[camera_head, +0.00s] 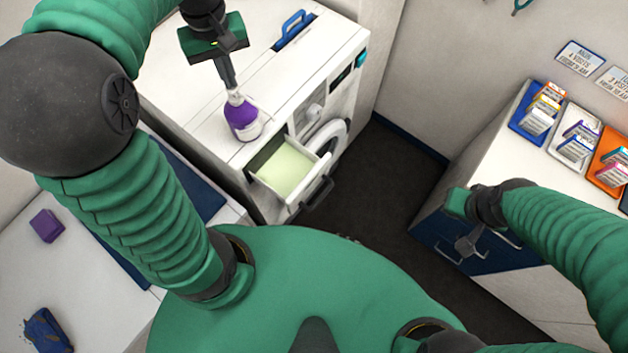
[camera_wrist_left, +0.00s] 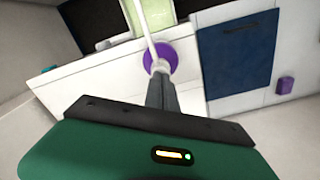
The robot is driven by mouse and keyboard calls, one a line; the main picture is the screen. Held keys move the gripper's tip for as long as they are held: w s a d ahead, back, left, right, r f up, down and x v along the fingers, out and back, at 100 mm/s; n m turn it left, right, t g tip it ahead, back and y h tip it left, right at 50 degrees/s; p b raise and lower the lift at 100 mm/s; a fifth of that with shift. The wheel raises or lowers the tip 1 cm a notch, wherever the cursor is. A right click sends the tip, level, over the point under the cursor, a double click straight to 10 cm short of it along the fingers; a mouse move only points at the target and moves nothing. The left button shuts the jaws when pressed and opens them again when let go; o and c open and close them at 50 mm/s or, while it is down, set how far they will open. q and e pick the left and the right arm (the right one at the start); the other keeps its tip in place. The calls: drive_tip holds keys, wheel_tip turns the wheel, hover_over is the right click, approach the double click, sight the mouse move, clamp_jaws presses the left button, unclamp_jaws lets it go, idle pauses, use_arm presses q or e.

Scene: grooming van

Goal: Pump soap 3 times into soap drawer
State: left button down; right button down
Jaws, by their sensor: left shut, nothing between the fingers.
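The soap bottle (camera_head: 243,119), purple with a white pump top, stands upright on the white washer top beside the drawer. The soap drawer (camera_head: 322,172) is pulled out of the washer front, with a pale green inside. My left gripper (camera_head: 233,88) points down with its fingers shut and empty at the pump head. Whether they touch it I cannot tell. In the left wrist view the fingertips (camera_wrist_left: 160,72) overlap the purple bottle (camera_wrist_left: 172,54), and the white nozzle extends toward the green drawer (camera_wrist_left: 118,28). My right gripper (camera_head: 466,240) is beside the blue cabinet front; its finger state is unclear.
A blue-handled item (camera_head: 292,30) lies at the back of the washer top. Blue, white and orange trays (camera_head: 515,122) with small boxes stand on the right counter. A purple block (camera_head: 46,226) lies on the left counter. Dark floor separates washer and cabinet.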

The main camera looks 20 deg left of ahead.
use_arm(q)
drive_tip(key=shift+f, duration=0.35)
drive_tip(key=shift+r+p, duration=1.35)
drive_tip(key=shift+r, duration=0.2)
wheel_tip(320, 180, up, 6)
drive_tip(key=p, duration=0.5)
drive_tip(key=shift+p, duration=0.35)
